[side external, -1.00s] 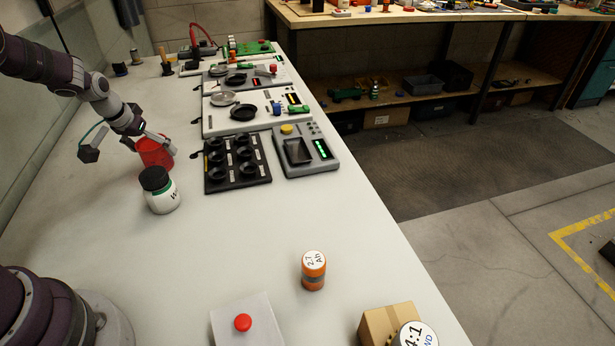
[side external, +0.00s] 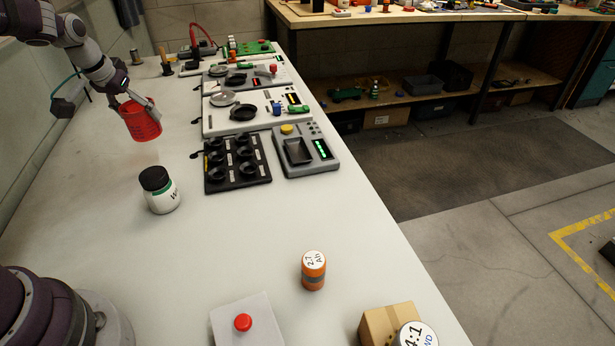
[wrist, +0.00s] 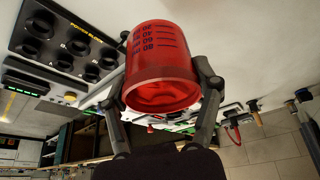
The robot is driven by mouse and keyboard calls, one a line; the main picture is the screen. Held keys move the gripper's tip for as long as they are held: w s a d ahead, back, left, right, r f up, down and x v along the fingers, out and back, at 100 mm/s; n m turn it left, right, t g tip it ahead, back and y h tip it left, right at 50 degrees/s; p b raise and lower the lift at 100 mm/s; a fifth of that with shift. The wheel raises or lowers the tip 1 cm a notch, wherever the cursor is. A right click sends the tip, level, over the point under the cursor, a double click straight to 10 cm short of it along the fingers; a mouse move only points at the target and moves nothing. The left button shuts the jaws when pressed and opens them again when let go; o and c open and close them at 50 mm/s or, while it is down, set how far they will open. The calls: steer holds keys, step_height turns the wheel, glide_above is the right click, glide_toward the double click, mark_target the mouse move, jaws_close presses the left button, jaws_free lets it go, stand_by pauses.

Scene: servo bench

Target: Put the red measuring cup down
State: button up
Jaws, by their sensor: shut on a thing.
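The red measuring cup (side external: 142,121) is held in the air above the left part of the white bench, behind the white jar. My gripper (side external: 136,106) is shut on it, with a finger on either side of the cup. In the wrist view the cup (wrist: 160,65) is translucent red with dark blue scale marks, and my gripper's fingers (wrist: 165,95) press on both sides. The cup looks nearly upright in the side view.
A white jar with a black lid (side external: 160,190) stands nearby on the bench (side external: 210,240). An orange cylinder (side external: 313,270) is toward the front. The bench centre is clear.

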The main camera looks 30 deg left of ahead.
steer(key=s+d+f+m+h, duration=0.15)
steer(key=d+m, duration=0.45)
steer(key=d, duration=1.2)
steer(key=s+d+f+m+h, duration=0.25)
steer(key=s+d+m, duration=0.25)
steer(key=s+d, duration=0.5)
steer(key=shift+g, duration=0.4)
steer(key=w+d, duration=0.2)
steer(key=w, duration=0.3)
steer(key=w+d, duration=0.2)
steer(key=w, duration=0.3)
steer(key=w+d, duration=0.3)
steer(key=w, duration=0.2)
steer(key=shift+w+f, duration=0.2)
steer(key=shift+f, duration=0.1)
steer(key=shift+w+f, duration=0.2)
steer(key=shift+f, duration=1.55)
steer(key=shift+f, duration=0.15)
steer(key=o, duration=1.1)
steer(key=shift+o, duration=0.2)
